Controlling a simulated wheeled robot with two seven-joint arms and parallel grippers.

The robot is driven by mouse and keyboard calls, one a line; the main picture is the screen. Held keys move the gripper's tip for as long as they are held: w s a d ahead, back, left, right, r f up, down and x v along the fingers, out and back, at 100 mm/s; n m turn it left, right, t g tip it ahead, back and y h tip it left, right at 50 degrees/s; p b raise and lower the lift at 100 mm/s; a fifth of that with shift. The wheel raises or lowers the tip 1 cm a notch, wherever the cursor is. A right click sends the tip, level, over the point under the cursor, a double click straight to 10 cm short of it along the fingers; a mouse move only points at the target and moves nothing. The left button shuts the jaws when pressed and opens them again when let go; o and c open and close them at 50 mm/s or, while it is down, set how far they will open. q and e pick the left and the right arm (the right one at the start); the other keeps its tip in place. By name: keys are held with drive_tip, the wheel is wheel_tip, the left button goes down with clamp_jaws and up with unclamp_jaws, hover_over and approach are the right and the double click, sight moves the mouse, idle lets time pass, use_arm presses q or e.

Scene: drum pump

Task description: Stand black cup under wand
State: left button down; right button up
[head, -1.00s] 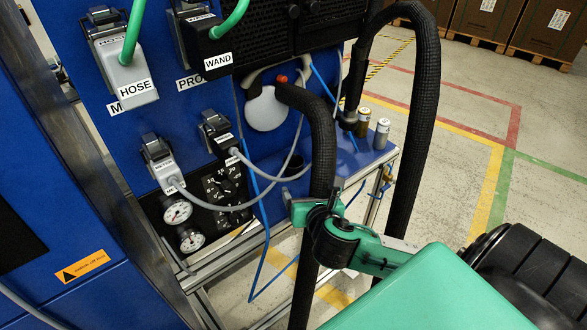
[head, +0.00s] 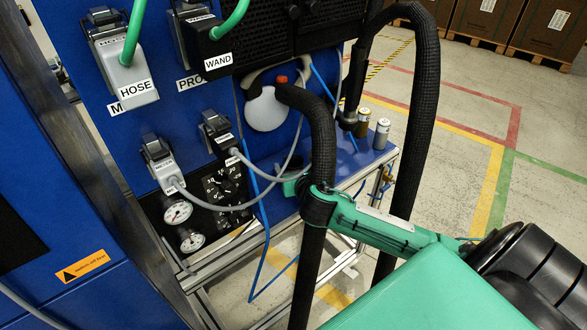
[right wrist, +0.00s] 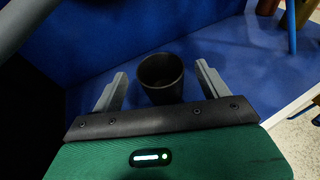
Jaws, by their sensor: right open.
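The black cup (right wrist: 161,75) stands upright on the blue shelf in the right wrist view, its open top toward the camera. My right gripper (right wrist: 161,70) is open, with one grey finger on each side of the cup and a gap visible on both sides. In the head view my right gripper (head: 291,184) reaches over the shelf, partly hidden behind a thick black hose, and the cup is hardly visible there. A second black hose ends in a dark downward nozzle (head: 348,118), perhaps the wand, above the shelf. My left gripper is not in view.
A black plug labelled WAND (head: 216,50) and a grey plug labelled HOSE (head: 128,80) sit on the blue panel. A white round container (head: 266,108) with an orange cap stands behind the hose. Two small cans (head: 381,133) stand on the shelf's right. Thin cables hang nearby.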

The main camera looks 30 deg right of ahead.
drive_tip(key=shift+x, duration=1.4)
drive_tip(key=c, duration=1.1)
